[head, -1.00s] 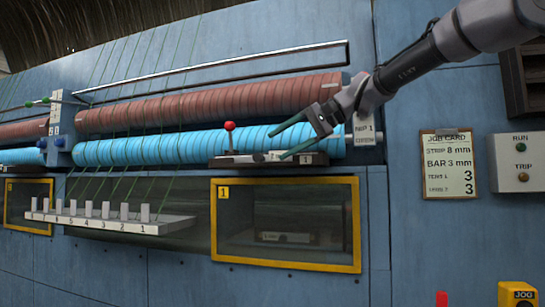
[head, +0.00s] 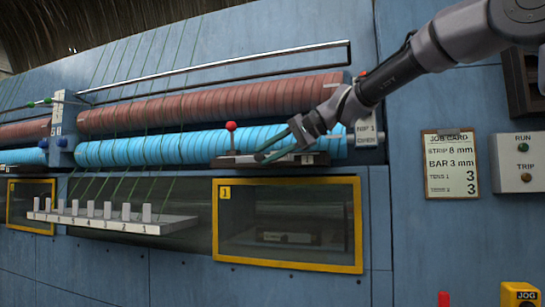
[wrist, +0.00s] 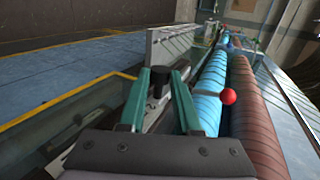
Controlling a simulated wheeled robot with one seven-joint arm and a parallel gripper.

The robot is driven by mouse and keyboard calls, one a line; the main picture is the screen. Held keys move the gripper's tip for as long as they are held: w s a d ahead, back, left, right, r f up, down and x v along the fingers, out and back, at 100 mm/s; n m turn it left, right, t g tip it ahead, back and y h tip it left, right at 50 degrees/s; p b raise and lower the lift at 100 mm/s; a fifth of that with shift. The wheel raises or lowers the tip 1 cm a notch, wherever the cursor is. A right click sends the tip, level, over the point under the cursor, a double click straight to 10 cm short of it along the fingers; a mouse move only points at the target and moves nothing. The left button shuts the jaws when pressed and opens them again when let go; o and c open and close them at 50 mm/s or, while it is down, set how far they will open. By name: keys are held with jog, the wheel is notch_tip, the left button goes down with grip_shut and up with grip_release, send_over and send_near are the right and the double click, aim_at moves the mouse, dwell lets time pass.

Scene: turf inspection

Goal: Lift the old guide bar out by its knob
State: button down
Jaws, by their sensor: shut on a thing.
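My gripper (head: 262,154) has green fingers and is at the dark ledge (head: 222,161) in front of the blue roller. In the wrist view the fingers of my gripper (wrist: 164,80) are closed on a black knob (wrist: 159,83), one on each side. In the head view the fingers cover the knob. I cannot tell whether the bar is clear of its seat.
A red ball-topped lever (head: 231,127) stands just left of the fingers; its ball (wrist: 228,97) is right of them in the wrist view. Blue (head: 180,148) and brown rollers (head: 200,102) lie behind. A yellow-framed window (head: 217,240) is below. A job card (head: 450,165) hangs at right.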

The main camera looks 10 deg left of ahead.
jog(key=shift+r, duration=0.15)
jog(key=shift+r, duration=1.45)
jog(key=shift+r, duration=0.2)
